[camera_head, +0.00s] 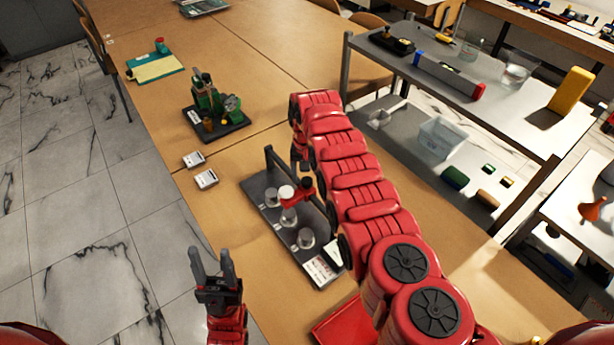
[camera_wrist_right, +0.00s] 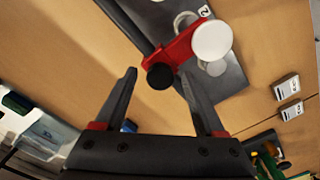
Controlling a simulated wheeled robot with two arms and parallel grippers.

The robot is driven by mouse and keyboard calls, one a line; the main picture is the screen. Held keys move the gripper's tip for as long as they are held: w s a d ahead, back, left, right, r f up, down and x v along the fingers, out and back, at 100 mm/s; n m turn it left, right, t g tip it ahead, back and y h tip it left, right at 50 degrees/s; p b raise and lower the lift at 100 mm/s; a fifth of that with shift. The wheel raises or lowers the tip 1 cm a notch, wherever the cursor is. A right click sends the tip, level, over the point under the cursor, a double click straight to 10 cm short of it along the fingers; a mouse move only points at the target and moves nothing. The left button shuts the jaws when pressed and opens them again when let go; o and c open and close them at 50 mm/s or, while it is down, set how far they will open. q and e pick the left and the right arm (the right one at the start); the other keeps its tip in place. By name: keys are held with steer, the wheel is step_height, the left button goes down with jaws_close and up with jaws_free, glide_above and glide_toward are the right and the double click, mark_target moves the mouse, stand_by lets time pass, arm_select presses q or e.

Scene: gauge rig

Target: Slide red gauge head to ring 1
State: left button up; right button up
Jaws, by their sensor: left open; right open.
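The red gauge head (camera_head: 300,196) has a white round face (camera_head: 286,192) and a black knob (camera_head: 306,182). In the head view it stands over the middle grey post of the dark gauge rig (camera_head: 262,188). A tag reading 2 (camera_wrist_right: 204,11) shows beside it in the right wrist view. In that view my right gripper (camera_wrist_right: 157,73) is open, its fingertips on either side of the black knob (camera_wrist_right: 160,76); I cannot tell whether they touch it. In the head view my arm mostly hides that gripper. My left gripper (camera_head: 212,262) is open and empty, left of the rig.
Two small white cards (camera_head: 206,179) lie left of the rig. A green device on a dark base (camera_head: 232,124) and a yellow-green clipboard (camera_head: 154,67) are farther back. A grey shelf (camera_head: 530,120) with several items stands right. The table's left edge is mostly free.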

steer(key=shift+c, duration=0.4)
jaws_close()
stand_by(0.9)
